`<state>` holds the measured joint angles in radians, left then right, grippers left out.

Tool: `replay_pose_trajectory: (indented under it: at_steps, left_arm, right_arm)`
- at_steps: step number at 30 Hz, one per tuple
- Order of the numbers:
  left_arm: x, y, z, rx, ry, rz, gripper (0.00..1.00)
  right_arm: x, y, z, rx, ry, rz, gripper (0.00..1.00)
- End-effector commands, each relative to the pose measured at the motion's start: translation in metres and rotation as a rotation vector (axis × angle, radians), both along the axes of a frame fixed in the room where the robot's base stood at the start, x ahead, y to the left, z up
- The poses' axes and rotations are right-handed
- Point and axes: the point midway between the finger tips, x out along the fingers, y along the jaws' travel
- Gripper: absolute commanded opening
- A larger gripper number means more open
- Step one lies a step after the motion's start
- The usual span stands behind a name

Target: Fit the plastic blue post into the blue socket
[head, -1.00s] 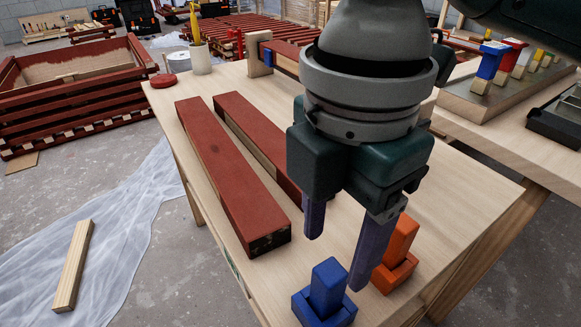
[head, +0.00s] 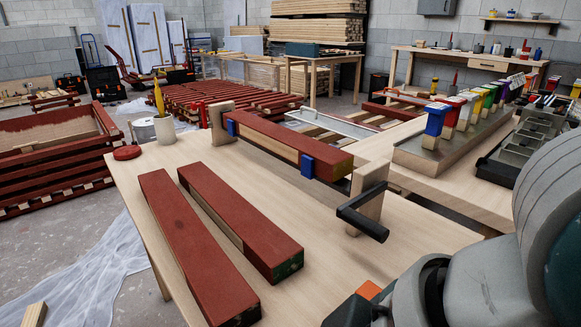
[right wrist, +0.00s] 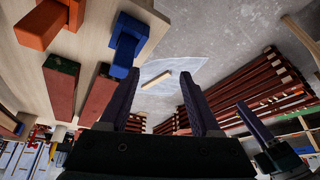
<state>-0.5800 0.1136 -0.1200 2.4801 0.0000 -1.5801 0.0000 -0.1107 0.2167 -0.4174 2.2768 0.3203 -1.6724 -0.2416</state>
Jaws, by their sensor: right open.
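The blue post (right wrist: 123,56) and the blue socket (right wrist: 133,25) show in the right wrist view, near the table's edge. The post appears to stand in the socket; how deep it sits I cannot tell. Neither shows in the head view. My right gripper (right wrist: 159,74) is open, with nothing between its fingers, and is apart from the post, which is beyond its left finger in the wrist view. What looks like a finger of my left gripper (right wrist: 255,125) shows at the lower right; its jaw state is unclear.
Two red battens (head: 200,250) (head: 240,222) lie on the table (head: 330,225). Another red batten (head: 290,145) rests in a wooden stand with a black handle (head: 365,220).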

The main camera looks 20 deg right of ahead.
Motion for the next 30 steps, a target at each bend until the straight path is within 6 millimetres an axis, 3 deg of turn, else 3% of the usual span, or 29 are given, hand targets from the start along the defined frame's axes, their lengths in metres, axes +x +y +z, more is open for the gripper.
replay_pose_trajectory:
  at_steps: [6,10,13,23,26,30]
  left_arm:
    - [0.0,0.0,0.0,0.0,0.0,0.0,0.5]
    - [0.0,0.0,0.0,0.0,0.0,-0.001,0.5]
    - [0.0,0.001,0.0,0.002,0.0,-0.001,0.5]
    - [0.0,0.003,0.006,0.01,-0.001,-0.006,0.5]
    - [0.0,0.003,0.022,0.011,0.0,-0.006,0.5]
    - [0.0,0.003,0.066,0.011,0.001,-0.006,0.5]
  right_arm:
    - [-0.042,-0.075,-0.022,-0.053,0.067,-0.482,0.64]
    - [-0.058,-0.104,-0.025,-0.1,0.075,-0.624,0.64]
    - [-0.063,-0.111,-0.025,-0.115,0.075,-0.66,0.64]
    - [-0.063,-0.111,-0.02,-0.115,0.075,-0.658,0.64]
    - [-0.063,-0.111,-0.003,-0.115,0.077,-0.657,0.64]
    - [-0.063,-0.111,0.041,-0.115,0.076,-0.656,0.64]
